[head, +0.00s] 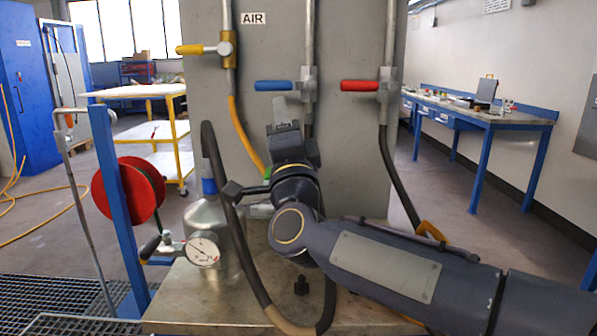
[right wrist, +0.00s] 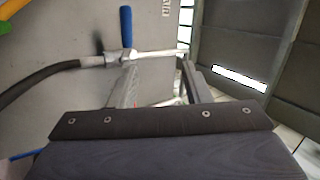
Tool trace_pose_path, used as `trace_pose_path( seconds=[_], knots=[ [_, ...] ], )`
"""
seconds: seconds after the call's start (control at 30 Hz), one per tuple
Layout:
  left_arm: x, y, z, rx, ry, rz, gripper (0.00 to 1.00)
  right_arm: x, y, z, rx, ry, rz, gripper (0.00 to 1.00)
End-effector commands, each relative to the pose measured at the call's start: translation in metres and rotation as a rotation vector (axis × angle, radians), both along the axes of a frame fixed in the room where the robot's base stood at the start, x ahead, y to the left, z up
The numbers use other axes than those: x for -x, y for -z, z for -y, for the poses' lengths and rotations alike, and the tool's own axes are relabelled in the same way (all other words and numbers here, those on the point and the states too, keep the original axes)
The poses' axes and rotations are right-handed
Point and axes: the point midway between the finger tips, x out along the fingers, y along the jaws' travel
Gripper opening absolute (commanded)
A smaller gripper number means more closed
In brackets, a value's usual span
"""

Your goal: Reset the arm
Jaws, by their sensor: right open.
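My right arm comes in from the right in the head view and bends upward at the wrist. My right gripper (head: 281,108) points up in front of the grey panel (head: 340,150), just below the blue valve handle (head: 275,86). In the right wrist view the jaws of the gripper (right wrist: 162,84) are apart with nothing held between them. The blue handle (right wrist: 126,27) and its pipe lie beyond the fingertips; I cannot tell whether they touch. My left gripper is not in view.
A yellow handle (head: 195,49) and a red handle (head: 360,85) sit on the panel. A metal vessel (head: 209,219) with a gauge (head: 203,250) stands left of my arm, beside a looping dark hose (head: 235,220). A red reel (head: 128,192) is further left. A workbench (head: 490,118) stands back right.

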Motion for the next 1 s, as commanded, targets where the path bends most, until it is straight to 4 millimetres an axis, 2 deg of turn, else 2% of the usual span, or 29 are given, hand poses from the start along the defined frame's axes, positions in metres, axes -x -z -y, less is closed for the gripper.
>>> trace_pose_path(
  seconds=[0.17,0.27,0.37,0.47,0.57,0.7,0.8,1.0],
  knots=[
    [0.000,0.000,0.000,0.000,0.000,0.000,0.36,0.006,0.014,0.028,0.164,-0.019,-0.048,0.44],
    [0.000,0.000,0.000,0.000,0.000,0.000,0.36,0.014,0.032,0.047,0.290,-0.036,-0.099,0.44],
    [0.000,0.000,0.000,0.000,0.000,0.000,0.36,0.027,0.061,0.074,0.438,-0.053,-0.172,0.44],
    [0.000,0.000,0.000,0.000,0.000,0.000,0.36,0.049,0.104,0.106,0.607,-0.077,-0.283,0.44],
    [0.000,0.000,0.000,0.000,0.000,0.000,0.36,0.083,0.160,0.142,0.775,-0.113,-0.426,0.44],
    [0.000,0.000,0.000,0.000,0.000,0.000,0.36,0.142,0.238,0.184,0.954,-0.186,-0.636,0.44],
    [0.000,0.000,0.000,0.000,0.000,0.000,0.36,0.182,0.283,0.203,1.034,-0.243,-0.763,0.44],
    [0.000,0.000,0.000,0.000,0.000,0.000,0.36,0.249,0.344,0.223,1.120,-0.347,-0.950,0.44]
  ],
)
